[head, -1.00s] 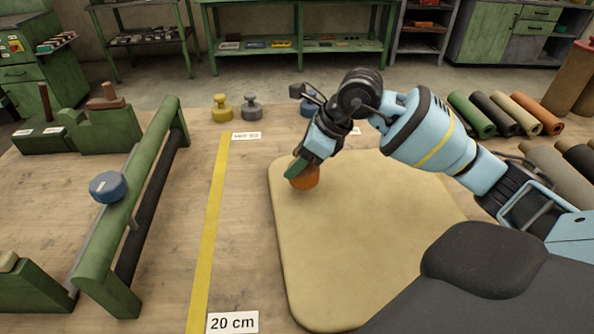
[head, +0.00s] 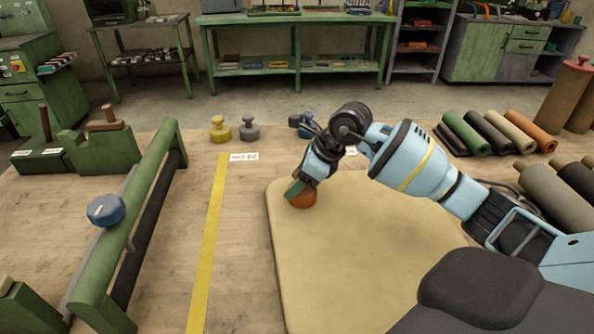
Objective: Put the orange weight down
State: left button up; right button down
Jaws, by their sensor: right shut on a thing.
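The orange weight (head: 301,199) is at the upper left corner of the tan mat (head: 350,265). My right gripper (head: 299,186) is shut on it from above, and its fingers hide the weight's top. The weight's lower edge looks at or very near the mat's surface; I cannot tell whether it touches. My left gripper is not in the head view.
A yellow weight (head: 220,128), a grey weight (head: 249,128) and a blue weight (head: 303,124) stand behind the mat. A yellow strip (head: 207,255) runs along the mat's left. A green roller frame (head: 128,215) is at left, several sheet rolls (head: 490,130) at right.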

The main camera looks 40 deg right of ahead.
dwell(0.3)
jog(key=c, duration=0.5)
grip_release()
jog(key=v, duration=1.2)
